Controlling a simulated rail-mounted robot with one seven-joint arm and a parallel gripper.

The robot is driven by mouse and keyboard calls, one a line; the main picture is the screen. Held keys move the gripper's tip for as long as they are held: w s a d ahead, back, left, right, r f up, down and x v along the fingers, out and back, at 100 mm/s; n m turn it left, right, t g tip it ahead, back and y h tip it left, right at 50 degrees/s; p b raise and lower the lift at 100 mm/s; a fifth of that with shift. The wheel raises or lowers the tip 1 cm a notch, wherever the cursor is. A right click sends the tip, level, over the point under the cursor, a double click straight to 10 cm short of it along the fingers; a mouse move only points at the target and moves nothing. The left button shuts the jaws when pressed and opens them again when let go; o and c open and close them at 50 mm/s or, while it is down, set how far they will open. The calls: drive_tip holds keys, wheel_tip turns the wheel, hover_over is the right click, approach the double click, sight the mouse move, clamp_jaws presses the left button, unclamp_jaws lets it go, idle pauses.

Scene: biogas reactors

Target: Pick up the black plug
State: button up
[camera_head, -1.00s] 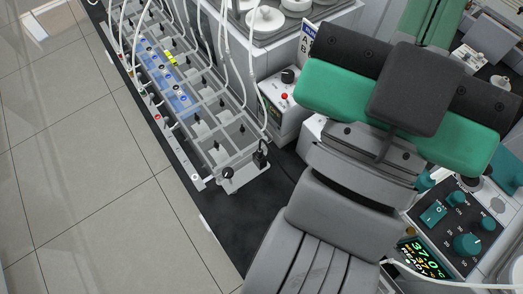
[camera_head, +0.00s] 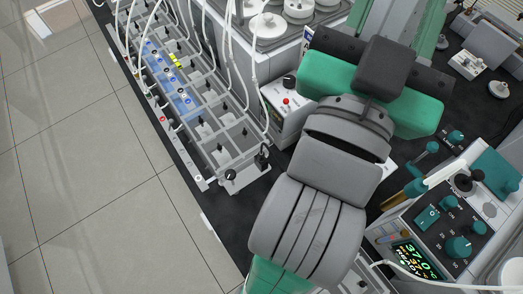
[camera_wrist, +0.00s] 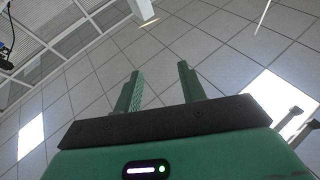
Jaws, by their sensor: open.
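A black plug-like piece (camera_head: 262,160) stands upright at the near right end of the long rack (camera_head: 205,181). Smaller black pieces stand along the rack, so I cannot be sure which one is the plug. In the wrist view my gripper (camera_wrist: 157,88) is open and empty, over tiled floor; no plug shows there.
White tubes hang over the rack. A grey box with a red button (camera_head: 285,101) stands right of it, below white round-lidded vessels (camera_head: 298,8). A control panel reading 37.0 (camera_head: 416,258) is at lower right. The tiled floor (camera_head: 90,180) at left is clear.

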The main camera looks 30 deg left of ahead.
drive_tip(key=w+a+f+g+p, duration=0.3)
drive_tip(key=w+a+g+p, duration=0.1)
drive_tip(key=w+p, duration=0.15)
drive_tip(key=w+a+f+g+p, duration=0.3)
drive_tip(key=w+a+f+p, duration=0.1)
drive_tip(key=f, duration=0.2)
drive_tip(key=m+g+h+p, duration=0.2)
drive_tip(key=g+p, duration=1)
drive_tip(key=p, duration=0.1)
approach(261, 155)
drive_tip(key=f, duration=0.1)
drive_tip(key=shift+t, duration=0.3)
drive_tip(key=x, duration=0.8)
clamp_jaws()
